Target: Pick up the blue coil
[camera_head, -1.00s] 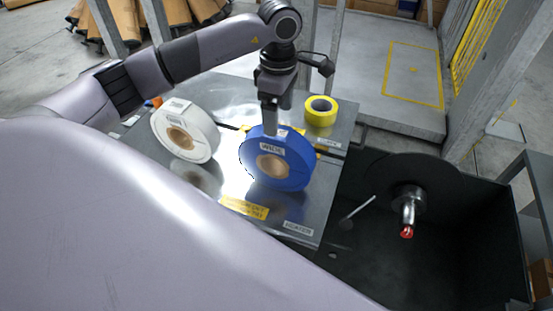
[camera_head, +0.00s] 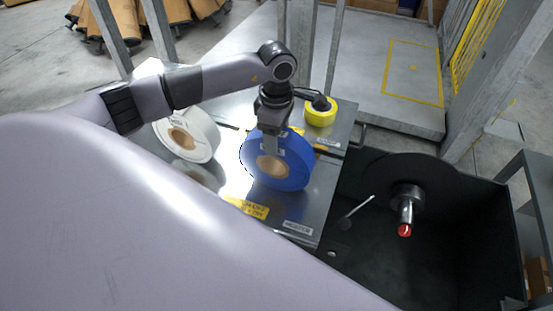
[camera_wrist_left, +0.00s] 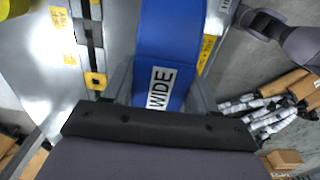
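The blue coil (camera_head: 290,170) stands upright on its rim on the metal table (camera_head: 318,190), with a brown core in its face. In the left wrist view the coil (camera_wrist_left: 168,40) shows its blue rim and a white label reading WIDE. My left gripper (camera_head: 271,145) is over the coil's top from above, one finger in front of the near face. In the left wrist view its fingers stand on either side of the coil, open, with narrow gaps visible. The far finger is hidden in the head view. My right gripper is not in view.
A white coil (camera_head: 190,138) stands to the left of the blue one. A yellow coil (camera_head: 320,112) lies at the back right of the table. A dark bin-like station (camera_head: 440,250) with a red-tipped spindle (camera_head: 405,212) is at the right.

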